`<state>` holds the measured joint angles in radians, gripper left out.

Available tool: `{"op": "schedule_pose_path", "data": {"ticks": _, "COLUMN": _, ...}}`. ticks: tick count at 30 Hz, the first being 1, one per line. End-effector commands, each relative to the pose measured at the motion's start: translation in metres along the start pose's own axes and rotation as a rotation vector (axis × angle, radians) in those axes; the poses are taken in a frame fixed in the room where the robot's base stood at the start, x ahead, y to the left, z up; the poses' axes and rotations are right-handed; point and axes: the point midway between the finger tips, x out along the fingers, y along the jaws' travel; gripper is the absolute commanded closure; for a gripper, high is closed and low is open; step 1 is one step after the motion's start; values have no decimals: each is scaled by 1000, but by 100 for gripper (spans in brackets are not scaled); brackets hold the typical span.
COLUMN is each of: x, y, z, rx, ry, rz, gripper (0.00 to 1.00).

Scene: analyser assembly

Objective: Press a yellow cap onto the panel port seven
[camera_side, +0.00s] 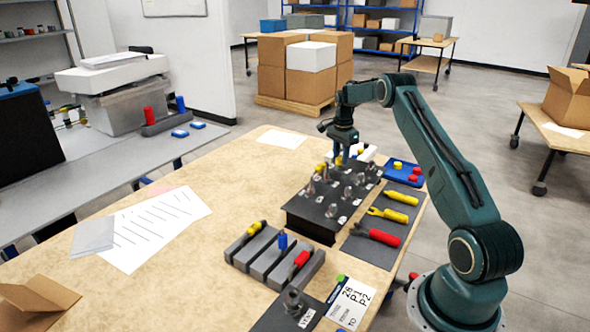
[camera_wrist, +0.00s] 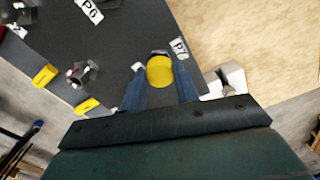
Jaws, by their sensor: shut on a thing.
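In the wrist view, a yellow cap (camera_wrist: 160,72) sits between the two blue fingers of my gripper (camera_wrist: 160,88), which are shut on it. The label P7 (camera_wrist: 179,47) is just beyond the cap, to its right. The cap covers most of what lies beneath it, so I cannot tell whether it touches port seven. In the side view, my gripper (camera_side: 341,160) points down at the far end of the dark port panel (camera_side: 313,218). The panel also fills much of the wrist view (camera_wrist: 120,50).
Several metal ports stand on the panel. A blue tray (camera_side: 406,181) with yellow and red caps is at its right. A tool mat (camera_side: 370,249) lies beside it, and a grey rack (camera_side: 264,272) stands in front.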

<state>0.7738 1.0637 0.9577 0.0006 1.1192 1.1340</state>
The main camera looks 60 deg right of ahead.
Motion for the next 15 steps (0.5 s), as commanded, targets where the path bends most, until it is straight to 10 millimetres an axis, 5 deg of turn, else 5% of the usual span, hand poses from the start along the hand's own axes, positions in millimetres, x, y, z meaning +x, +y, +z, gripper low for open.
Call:
{"op": "schedule_pose_path", "data": {"ticks": 3, "x": 4, "y": 1, "z": 0, "rx": 1, "ry": -1, "rz": 3, "gripper": 90}}
{"op": "schedule_pose_path", "data": {"ticks": 4, "x": 3, "y": 1, "z": 0, "rx": 1, "ry": -1, "rz": 3, "gripper": 64}}
{"op": "schedule_pose_path", "data": {"ticks": 7, "x": 3, "y": 1, "z": 0, "rx": 1, "ry": -1, "rz": 2, "gripper": 44}}
{"op": "schedule_pose_path", "data": {"ticks": 15, "x": 2, "y": 0, "z": 0, "rx": 0, "ry": -1, "rz": 1, "gripper": 44}}
